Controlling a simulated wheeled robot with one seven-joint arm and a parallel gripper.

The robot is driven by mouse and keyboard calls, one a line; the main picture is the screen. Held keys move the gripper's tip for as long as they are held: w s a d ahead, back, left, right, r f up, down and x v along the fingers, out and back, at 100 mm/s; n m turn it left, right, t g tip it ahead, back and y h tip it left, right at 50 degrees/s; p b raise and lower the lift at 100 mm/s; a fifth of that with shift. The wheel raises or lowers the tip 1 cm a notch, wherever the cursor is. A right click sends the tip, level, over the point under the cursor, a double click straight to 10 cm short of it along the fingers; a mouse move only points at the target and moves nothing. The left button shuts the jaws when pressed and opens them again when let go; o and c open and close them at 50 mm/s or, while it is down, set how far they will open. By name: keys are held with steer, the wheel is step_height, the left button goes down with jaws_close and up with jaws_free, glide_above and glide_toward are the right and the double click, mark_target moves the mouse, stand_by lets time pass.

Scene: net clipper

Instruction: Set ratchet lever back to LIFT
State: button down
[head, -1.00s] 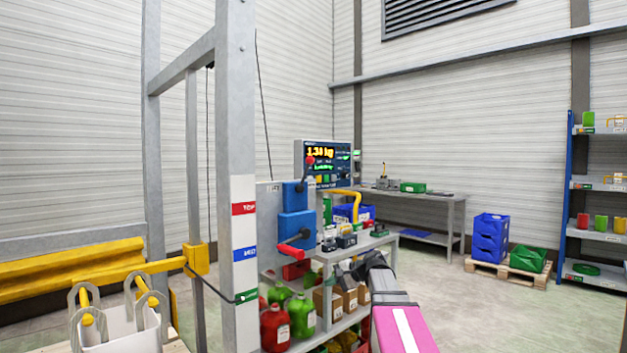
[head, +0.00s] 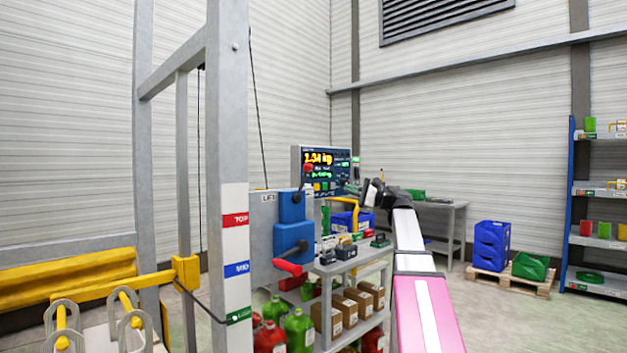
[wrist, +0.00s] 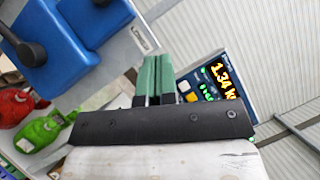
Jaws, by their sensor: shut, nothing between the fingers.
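The winch unit has an upper blue housing (head: 291,206) and a larger lower blue housing (head: 293,241) on a grey plate beside the post. A black lever with a red ball knob (head: 308,168) points upward from the upper housing, near a small LIFT label (head: 268,197). A red crank handle (head: 288,267) sticks out from the lower housing. My gripper (head: 349,187) is shut and empty, to the right of the lever and apart from it. In the wrist view its green fingers (wrist: 155,78) are together; the blue housing (wrist: 50,50) is at upper left.
A display (head: 322,165) reading about 1.34 kg stands behind the lever, close to my gripper. The tall grey post (head: 228,120) is left of the winch.

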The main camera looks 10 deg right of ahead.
mark_target(303, 182)
steer(key=shift+a, duration=0.1)
steer(key=s+a+r+x, duration=0.1)
steer(key=s+x, duration=0.1)
steer(key=x, duration=1)
steer(key=shift+a, duration=0.2)
